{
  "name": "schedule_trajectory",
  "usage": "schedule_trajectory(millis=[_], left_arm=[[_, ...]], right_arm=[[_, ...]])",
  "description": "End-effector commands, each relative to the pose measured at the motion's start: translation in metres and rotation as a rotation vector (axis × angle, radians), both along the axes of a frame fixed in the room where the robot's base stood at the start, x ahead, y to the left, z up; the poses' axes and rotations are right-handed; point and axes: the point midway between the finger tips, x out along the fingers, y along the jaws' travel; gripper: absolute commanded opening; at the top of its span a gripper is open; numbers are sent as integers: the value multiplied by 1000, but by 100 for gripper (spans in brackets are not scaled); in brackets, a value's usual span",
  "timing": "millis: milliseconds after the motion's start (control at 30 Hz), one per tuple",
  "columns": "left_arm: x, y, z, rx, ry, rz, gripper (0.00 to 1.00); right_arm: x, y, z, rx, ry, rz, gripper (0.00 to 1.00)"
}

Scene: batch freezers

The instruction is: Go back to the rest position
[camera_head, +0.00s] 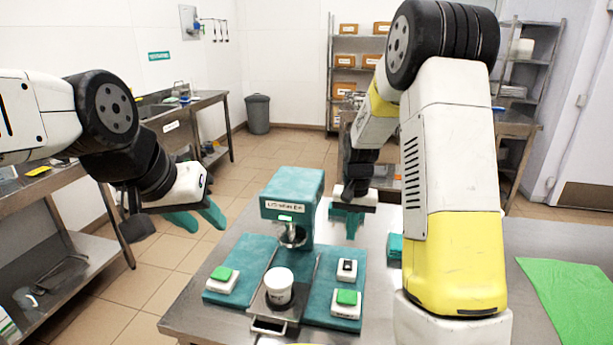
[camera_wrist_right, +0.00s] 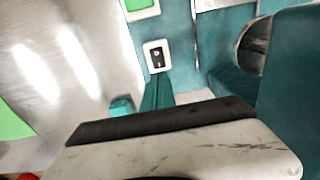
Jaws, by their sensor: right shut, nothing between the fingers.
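My left gripper (camera_head: 198,218) hangs in the air left of the teal machine (camera_head: 291,194), over the floor. Its two teal fingers stand apart with nothing visible between them. My right gripper (camera_head: 348,220) is just right of the machine's head, above the steel table (camera_head: 230,245). Its teal fingers are shut and empty. In the right wrist view, a teal finger (camera_wrist_right: 157,92) shows beyond the gripper body, close to a switch panel. Whether it touches anything is unclear.
A white cup (camera_head: 279,288) stands on the machine's front tray. Green-button boxes (camera_head: 223,279) (camera_head: 346,304) and a black-switch box (camera_head: 347,270) sit on teal panels beside it. A green mat (camera_head: 568,300) lies at right. Side counters and a bin (camera_head: 258,113) stand behind.

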Motion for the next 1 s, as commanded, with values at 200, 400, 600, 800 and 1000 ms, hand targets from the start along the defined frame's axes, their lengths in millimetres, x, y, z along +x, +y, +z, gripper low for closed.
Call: schedule_trajectory(millis=[200, 400, 600, 800, 1000], left_arm=[[0, 0, 0, 0, 0, 0, 36], [0, 0, 0, 0, 0, 0, 36], [0, 0, 0, 0, 0, 0, 36], [0, 0, 0, 0, 0, 0, 36], [0, 0, 0, 0, 0, 0, 36]], right_arm=[[-40, 5, 86, 71, -128, 54, 0], [-97, 10, 152, 113, -259, 130, 0], [-161, 15, 194, 122, -394, 212, 0], [-213, 18, 210, 104, -501, 279, 0], [-235, 20, 212, 89, -546, 309, 0]])
